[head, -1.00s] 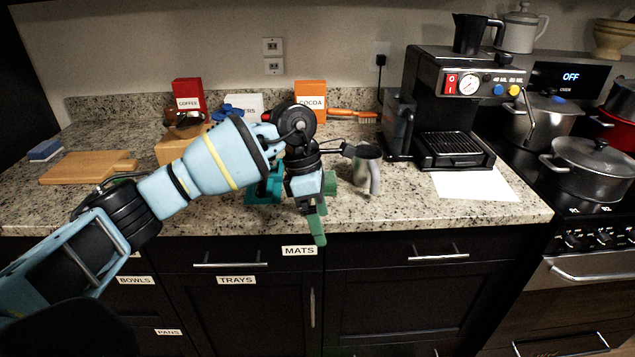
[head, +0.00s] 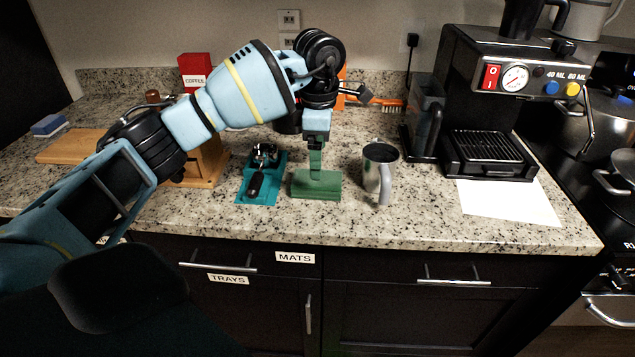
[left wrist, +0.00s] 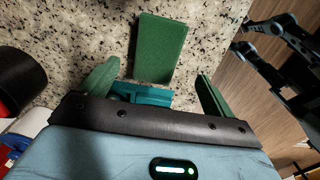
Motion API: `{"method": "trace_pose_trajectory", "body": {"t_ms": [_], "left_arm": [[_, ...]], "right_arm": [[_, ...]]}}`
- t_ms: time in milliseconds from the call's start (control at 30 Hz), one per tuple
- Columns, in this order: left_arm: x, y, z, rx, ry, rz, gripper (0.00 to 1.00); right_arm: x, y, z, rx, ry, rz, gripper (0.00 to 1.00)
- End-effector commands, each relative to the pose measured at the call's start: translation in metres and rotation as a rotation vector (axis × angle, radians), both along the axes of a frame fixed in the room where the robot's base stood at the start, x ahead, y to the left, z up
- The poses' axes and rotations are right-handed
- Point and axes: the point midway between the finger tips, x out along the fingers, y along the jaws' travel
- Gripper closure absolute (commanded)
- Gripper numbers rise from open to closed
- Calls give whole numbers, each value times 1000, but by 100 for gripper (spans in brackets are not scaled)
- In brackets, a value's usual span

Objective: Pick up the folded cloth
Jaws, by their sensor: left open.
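The folded cloth (head: 318,190) is a flat green rectangle lying on the granite counter, left of the steel mug. It also shows in the left wrist view (left wrist: 161,48), at the top middle, just ahead of the fingers. My left gripper (head: 316,170) points down over the cloth in the head view, its green fingers covering part of it. Whether the tips touch the cloth or counter cannot be told.
A teal mat (head: 243,194) with a portafilter (head: 258,178) lies close on the left. A steel mug (head: 380,170) stands close on the right, left of the espresso machine (head: 487,110). A wooden box (head: 206,165) stands behind left. White paper (head: 510,203) lies at right.

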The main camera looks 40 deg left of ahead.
Motion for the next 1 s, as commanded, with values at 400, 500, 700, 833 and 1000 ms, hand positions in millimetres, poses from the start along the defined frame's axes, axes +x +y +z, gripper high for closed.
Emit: {"method": "trace_pose_trajectory", "body": {"t_ms": [400, 500, 700, 833, 1000], "left_arm": [[-1, 4, -31, 0, 1, 2, 11], [-1, 6, -45, -1, 1, 1, 11], [-1, 5, -60, 0, -1, 0, 11], [0, 5, -61, 0, -1, 0, 11], [0, 5, -60, -1, -2, 0, 21]], "right_arm": [[7, 0, 5, 0, -14, 0, 100], [10, 0, 7, 0, -22, 0, 100], [12, 0, 8, 0, -27, -1, 100], [12, 0, 8, 0, -26, 0, 100], [10, 0, 7, 1, -23, 0, 100]]}}
